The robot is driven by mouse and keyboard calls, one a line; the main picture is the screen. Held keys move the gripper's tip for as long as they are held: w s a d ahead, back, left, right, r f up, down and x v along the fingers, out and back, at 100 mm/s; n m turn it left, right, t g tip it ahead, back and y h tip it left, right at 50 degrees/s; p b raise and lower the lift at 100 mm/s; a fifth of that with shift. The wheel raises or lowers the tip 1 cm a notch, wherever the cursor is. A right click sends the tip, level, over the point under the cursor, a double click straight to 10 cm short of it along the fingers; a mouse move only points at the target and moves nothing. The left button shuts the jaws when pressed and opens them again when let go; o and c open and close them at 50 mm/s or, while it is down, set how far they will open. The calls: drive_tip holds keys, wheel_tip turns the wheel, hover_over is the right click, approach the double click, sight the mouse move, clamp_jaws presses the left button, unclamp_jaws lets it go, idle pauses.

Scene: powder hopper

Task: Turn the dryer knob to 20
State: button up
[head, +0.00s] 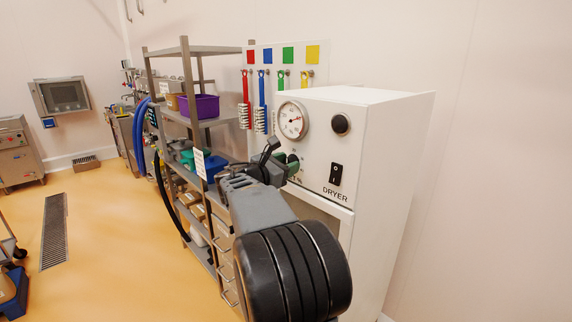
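The white dryer (395,135) stands on the right, its front panel facing left toward me, with the word DRYER low on the panel. A round dial gauge (291,121) with a red needle sits at the panel's upper left. A round black knob or button (341,124) is to its right. A dark knob (293,159) with small marks is below the gauge, partly hidden by my gripper. My gripper (277,158) is right at this lower knob; I cannot tell whether it touches it or how its fingers are set. The knob's setting is not readable.
A black rocker switch (336,175) is right of my gripper. A metal shelf rack (188,51) with bins stands left of the dryer. Coloured brushes (262,100) hang on the wall behind. The orange floor (110,220) at left is mostly clear.

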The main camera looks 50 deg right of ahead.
drive_tip(key=o, duration=0.3)
drive_tip(key=a+b, duration=0.1)
drive_tip(key=a, duration=0.6)
drive_tip(key=a+b, duration=0.1)
drive_tip(key=a, duration=0.6)
drive_tip(key=shift+w, duration=0.2)
drive_tip(key=shift+d, duration=0.1)
